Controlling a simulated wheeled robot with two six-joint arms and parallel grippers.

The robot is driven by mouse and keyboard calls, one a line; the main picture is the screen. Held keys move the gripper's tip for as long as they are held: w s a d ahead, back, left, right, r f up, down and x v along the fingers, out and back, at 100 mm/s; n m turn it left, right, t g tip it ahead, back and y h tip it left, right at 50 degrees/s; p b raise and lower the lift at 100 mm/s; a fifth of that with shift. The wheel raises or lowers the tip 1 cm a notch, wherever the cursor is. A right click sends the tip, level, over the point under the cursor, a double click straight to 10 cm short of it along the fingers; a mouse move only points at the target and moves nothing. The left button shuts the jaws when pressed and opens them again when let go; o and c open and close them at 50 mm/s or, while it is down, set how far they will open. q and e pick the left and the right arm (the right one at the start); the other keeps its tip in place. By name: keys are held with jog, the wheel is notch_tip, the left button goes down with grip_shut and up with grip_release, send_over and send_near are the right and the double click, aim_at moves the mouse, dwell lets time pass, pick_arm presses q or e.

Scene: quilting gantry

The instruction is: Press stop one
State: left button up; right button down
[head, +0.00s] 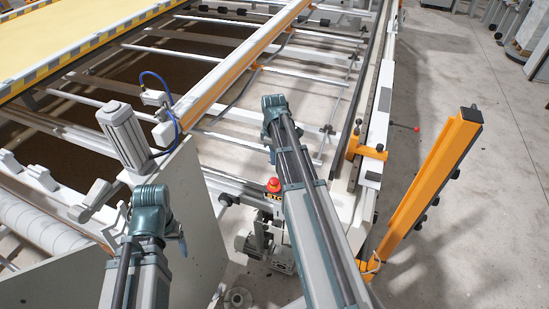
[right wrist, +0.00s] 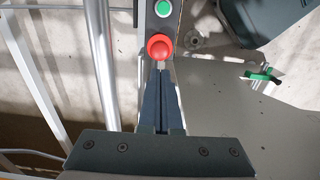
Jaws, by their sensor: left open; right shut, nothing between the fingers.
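A red mushroom-shaped stop button (head: 273,184) sits on a small box with a yellow label at the near end of the machine rail. In the right wrist view the red button (right wrist: 160,46) is just beyond the fingertips of my right gripper (right wrist: 163,70). Those fingers are shut with nothing between them and point at the button's near edge. I cannot tell whether they touch it. In the head view my right gripper is hidden by my right arm. My left arm shows at lower left, but its gripper is not visible.
A green button (right wrist: 163,8) lies beyond the red one on the same grey strip. An orange post (head: 432,190) stands on the right over open concrete floor. A grey motor cylinder (head: 125,135) and a white panel (head: 190,215) are near my left arm.

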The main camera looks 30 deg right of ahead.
pick_arm(q)
notch_tip(320, 180, up, 4)
jog(key=p, duration=0.3)
jog(key=shift+r, duration=0.1)
pick_arm(e)
notch_tip(320, 180, up, 4)
jog(key=shift+r, duration=0.1)
